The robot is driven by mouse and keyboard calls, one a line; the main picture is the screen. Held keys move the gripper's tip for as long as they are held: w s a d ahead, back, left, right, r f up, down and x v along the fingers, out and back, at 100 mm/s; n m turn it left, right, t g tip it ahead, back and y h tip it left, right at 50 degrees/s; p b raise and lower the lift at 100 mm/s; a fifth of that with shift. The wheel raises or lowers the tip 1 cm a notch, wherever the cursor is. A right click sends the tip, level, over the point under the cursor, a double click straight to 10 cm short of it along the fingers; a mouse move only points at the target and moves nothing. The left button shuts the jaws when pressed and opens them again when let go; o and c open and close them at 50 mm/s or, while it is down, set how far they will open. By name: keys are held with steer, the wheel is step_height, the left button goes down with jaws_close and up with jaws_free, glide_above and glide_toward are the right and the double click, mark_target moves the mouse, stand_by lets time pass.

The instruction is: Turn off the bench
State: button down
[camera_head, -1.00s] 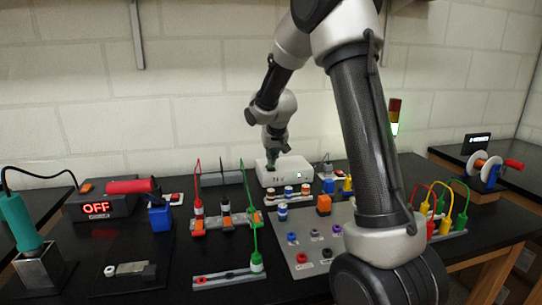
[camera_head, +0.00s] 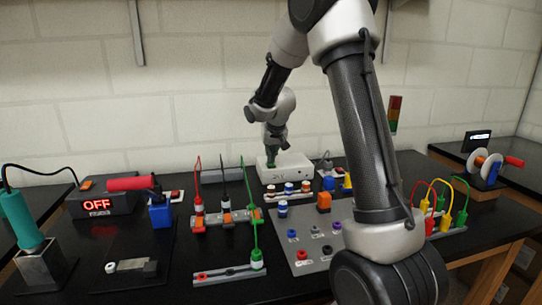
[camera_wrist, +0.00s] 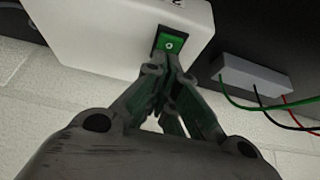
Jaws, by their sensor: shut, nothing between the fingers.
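A white power box (camera_head: 297,169) stands at the back of the black bench (camera_head: 120,270); it also fills the upper left of the wrist view (camera_wrist: 100,30). A green rocker switch (camera_wrist: 169,43) with a round mark is set in its face. My gripper (camera_wrist: 168,62) is shut and empty, its fingertips at the lower edge of the switch. Whether they touch it cannot be told. In the head view my gripper (camera_head: 271,161) is over the box's left end. The signal tower (camera_head: 394,114) behind my arm shows no lit lamp.
A grey block with wires (camera_wrist: 250,78) lies beside the box. Left are a station reading OFF (camera_head: 97,208) and a blue block (camera_head: 160,214). Plug racks (camera_head: 225,220) and a peg board (camera_head: 330,268) fill the middle. A spool (camera_head: 484,166) stands on the right.

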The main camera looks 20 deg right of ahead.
steer(key=v, duration=1.2)
stand_by(0.3)
steer(key=s+a+n+g+y, duration=0.1)
steer(key=s+n, duration=0.1)
steer(key=s, duration=3.3)
steer(key=shift+s+a+r, duration=0.25)
steer(key=shift+a+r, duration=0.05)
steer(key=shift+r, duration=0.1)
